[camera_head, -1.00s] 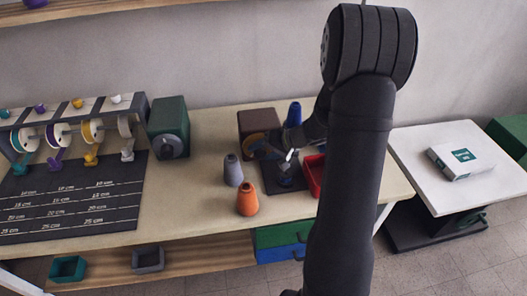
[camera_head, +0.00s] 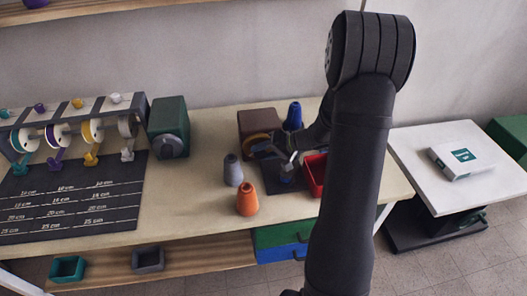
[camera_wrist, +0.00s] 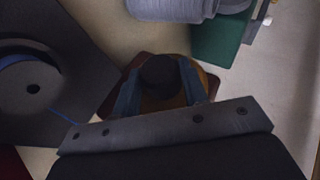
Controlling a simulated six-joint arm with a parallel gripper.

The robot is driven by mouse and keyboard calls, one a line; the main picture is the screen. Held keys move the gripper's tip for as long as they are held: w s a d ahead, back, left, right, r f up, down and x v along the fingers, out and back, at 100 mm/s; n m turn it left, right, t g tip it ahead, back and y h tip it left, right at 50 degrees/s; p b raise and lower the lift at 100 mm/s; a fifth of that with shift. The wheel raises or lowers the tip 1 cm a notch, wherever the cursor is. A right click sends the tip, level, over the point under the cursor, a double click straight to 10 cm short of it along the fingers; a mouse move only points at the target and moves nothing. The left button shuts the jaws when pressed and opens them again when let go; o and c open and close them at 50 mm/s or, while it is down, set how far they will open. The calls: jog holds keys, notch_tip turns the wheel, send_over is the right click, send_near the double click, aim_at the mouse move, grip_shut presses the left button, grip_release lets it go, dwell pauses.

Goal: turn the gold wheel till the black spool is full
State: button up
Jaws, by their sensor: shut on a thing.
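The gold wheel (camera_head: 256,139) is on the front of a brown box on the table. Part of its gold rim (camera_wrist: 207,82) shows in the wrist view behind my fingers. My gripper (camera_wrist: 160,88) is shut on a dark round knob (camera_wrist: 160,70) in front of the wheel, one blue finger on each side. In the head view my gripper (camera_head: 268,150) is small and partly hides the wheel. The black spool (camera_wrist: 30,80) is at the left of the wrist view, with a blue thread line beside it. How much thread it bears cannot be told.
A grey cone (camera_head: 233,170) and an orange cone (camera_head: 247,199) stand left of my gripper. A blue cone (camera_head: 294,117) stands behind, and a red tray (camera_head: 314,174) is to the right. A green box (camera_head: 169,128) and a rack of spools are further left.

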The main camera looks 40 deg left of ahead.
jog(key=shift+w+d+f+m+g+y, duration=0.15)
jog(key=shift+m+g+y, duration=0.15)
jog(key=shift+g+y, duration=0.45)
jog(key=shift+s+a+f+m+g+y, duration=0.1)
jog(key=shift+m+g+y, duration=0.3)
jog(key=shift+y, duration=0.55)
jog(key=o, duration=1)
jog(key=shift+c, duration=0.2)
jog(key=v, duration=1.7)
jog(key=shift+w+d, duration=0.2)
jog(key=shift+d, duration=0.1)
